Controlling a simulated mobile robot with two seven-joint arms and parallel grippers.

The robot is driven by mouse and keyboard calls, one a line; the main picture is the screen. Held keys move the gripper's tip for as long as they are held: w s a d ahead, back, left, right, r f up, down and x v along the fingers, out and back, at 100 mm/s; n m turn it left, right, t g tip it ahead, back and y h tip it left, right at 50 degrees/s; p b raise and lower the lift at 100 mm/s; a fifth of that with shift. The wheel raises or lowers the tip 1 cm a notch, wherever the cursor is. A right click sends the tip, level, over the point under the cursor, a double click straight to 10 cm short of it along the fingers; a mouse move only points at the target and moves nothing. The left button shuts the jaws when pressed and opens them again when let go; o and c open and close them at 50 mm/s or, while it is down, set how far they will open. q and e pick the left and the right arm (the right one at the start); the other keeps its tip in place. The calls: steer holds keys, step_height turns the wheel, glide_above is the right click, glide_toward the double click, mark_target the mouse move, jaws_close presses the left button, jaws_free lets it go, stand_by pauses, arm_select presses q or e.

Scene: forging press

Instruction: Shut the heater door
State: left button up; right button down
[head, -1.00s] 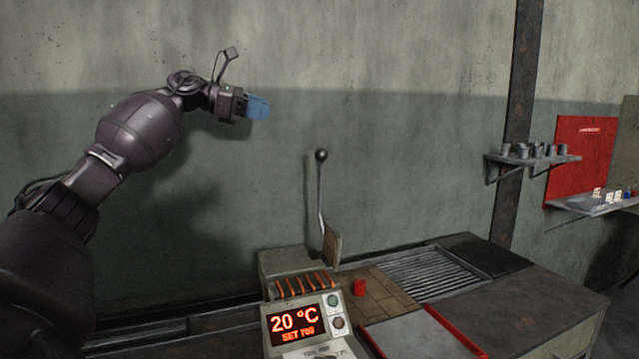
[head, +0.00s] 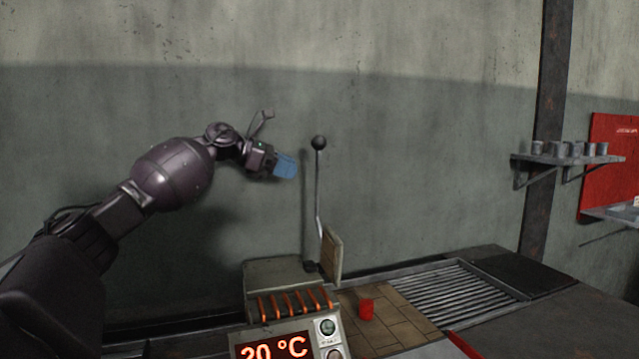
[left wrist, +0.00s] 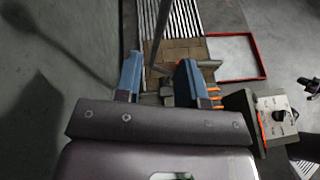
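The heater (head: 290,272) is a pale box with glowing orange coils on its front. A tan panel, apparently its door (head: 332,255), stands upright at the box's right end. A tall lever with a dark ball knob (head: 319,143) rises upright beside it. My left gripper (head: 286,167) has blue fingers and is in the air left of the knob, apart from it. In the left wrist view the fingers are spread (left wrist: 160,80), with the thin lever (left wrist: 155,45) seen beyond the gap. No grip on it shows.
A control panel (head: 275,347) reading 20 °C stands in front of the heater. A small red cylinder (head: 366,308) stands on the tan bricks (head: 395,318). A slatted grate (head: 455,292) lies to the right. A wall shelf (head: 565,160) holds several grey cups.

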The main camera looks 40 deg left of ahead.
mark_target(318, 197)
arm_select(q)
steer(key=b+x, duration=0.1)
steer(key=x, duration=0.7)
steer(key=shift+w+f, duration=0.1)
steer(key=shift+c, duration=0.5)
jaws_close()
